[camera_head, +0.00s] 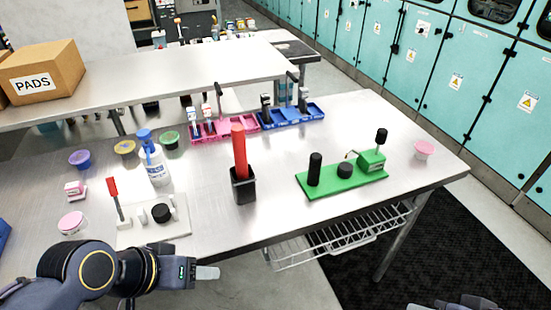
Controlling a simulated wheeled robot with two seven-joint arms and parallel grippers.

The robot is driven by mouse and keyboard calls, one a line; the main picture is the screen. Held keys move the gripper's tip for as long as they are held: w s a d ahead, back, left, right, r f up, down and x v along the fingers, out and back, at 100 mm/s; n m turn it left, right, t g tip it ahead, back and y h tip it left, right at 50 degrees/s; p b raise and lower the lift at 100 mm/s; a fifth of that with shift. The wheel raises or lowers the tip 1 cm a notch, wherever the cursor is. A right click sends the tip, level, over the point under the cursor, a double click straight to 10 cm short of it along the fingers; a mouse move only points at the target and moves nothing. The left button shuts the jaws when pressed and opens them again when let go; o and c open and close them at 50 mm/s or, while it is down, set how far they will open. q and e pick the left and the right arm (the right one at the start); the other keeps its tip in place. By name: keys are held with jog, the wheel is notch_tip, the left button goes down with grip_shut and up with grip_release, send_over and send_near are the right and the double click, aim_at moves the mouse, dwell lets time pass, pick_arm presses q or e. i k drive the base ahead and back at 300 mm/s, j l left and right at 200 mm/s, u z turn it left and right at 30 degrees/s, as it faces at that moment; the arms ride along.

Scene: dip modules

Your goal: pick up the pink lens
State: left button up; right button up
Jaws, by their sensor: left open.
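Two small round pink pieces look like lenses, and I cannot tell which is the pink lens. One pink disc (72,222) lies at the left front of the steel table (270,213); the other, a pink round piece (424,149), sits near the table's right edge. My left gripper (208,273) is at the front edge, pointing right, open and with nothing visible in it. It is right of and nearer than the left disc, and far from the right piece. A dark grey part at the bottom right edge seems to be my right gripper (455,304), mostly cut off.
A spray bottle (157,165), black holder (243,187) with red rod, green module (340,183) and pink and blue trays (290,117) stand behind. The front middle is clear.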

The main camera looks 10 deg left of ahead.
aim_at(424, 147)
jog(key=u, duration=0.65)
jog(key=l+u, duration=0.8)
jog(key=u, duration=0.15)
jog(key=l+u, duration=0.45)
jog(key=k+l+u, duration=0.1)
jog(key=l, duration=0.3)
jog(key=k+l+u, duration=0.1)
jog(key=l, duration=0.35)
jog(key=k+l+u, duration=0.1)
jog(key=l, duration=0.25)
jog(key=k+l, duration=0.25)
jog(key=l, duration=0.15)
jog(key=k+l+u, duration=0.15)
jog(key=l, duration=0.25)
jog(key=k+l+u, duration=0.1)
jog(key=l, duration=0.25)
jog(key=k+l+u, duration=0.1)
jog(key=k+l, duration=0.15)
jog(key=l, duration=0.1)
